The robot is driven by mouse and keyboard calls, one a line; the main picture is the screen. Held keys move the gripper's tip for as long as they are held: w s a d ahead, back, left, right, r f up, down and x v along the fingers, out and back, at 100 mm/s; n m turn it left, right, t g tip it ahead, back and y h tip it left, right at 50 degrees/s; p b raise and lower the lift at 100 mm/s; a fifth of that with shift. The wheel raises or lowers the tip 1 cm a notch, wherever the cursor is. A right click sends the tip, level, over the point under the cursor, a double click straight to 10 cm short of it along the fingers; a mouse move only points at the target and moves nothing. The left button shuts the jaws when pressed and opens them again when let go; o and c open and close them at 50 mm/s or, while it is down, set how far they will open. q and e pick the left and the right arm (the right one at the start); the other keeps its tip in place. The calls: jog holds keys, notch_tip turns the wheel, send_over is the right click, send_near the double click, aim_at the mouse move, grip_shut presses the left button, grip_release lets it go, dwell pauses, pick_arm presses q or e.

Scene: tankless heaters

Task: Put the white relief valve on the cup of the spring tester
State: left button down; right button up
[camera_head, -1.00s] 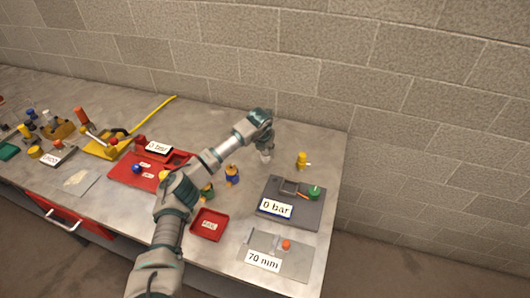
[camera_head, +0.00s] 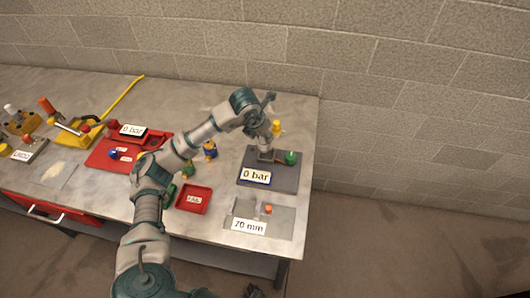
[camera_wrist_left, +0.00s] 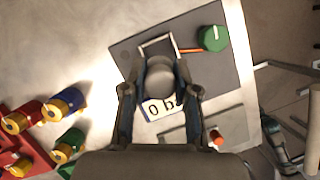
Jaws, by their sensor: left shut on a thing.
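My left gripper (camera_head: 266,146) is above the dark grey plate of the spring tester (camera_head: 284,178). In the left wrist view the gripper (camera_wrist_left: 160,88) is shut on the white relief valve (camera_wrist_left: 160,72), whose round pale top shows between the fingers. The cup is not clearly seen; the valve and gripper cover that area. I cannot tell whether the valve touches the tester. A dark part at the bottom edge may be my right gripper (camera_head: 253,291).
A yellow valve (camera_head: 276,127) stands behind the tester. A blue-and-yellow valve (camera_head: 210,151) and a red tray (camera_head: 193,199) are to its left. A "70 mm" gauge plate (camera_head: 275,222) lies in front. The table's right edge is close to the tester.

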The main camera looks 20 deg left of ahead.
pick_arm(q)
jog(key=s+d+m+h+p, duration=0.1)
jog(key=s+d+m, duration=0.45)
jog(key=s, duration=0.75)
jog(key=shift+n, duration=0.65)
jog(key=w+a, duration=0.1)
jog(key=w, duration=0.3)
jog(key=w+a+f+p, duration=0.1)
jog(key=w+a, duration=0.1)
jog(key=w, duration=0.3)
jog(key=w+a, duration=0.2)
jog(key=w, duration=0.3)
jog(key=shift+f+p, duration=0.3)
jog(key=shift+f, duration=0.1)
notch_tip(320, 180, down, 3)
jog(key=shift+r+g, duration=0.1)
jog(key=shift+g, duration=0.2)
jog(key=shift+w+f, duration=0.1)
jog(key=shift+f, duration=0.3)
pick_arm(e)
jog(key=s+d+f, duration=0.1)
jog(key=s+f, duration=0.3)
jog(key=s, duration=0.3)
jog(key=shift+f, duration=0.2)
jog(key=shift+s, duration=0.1)
pick_arm(q)
jog(key=c, duration=0.9)
grip_release()
pick_arm(e)
jog(key=shift+r, duration=0.1)
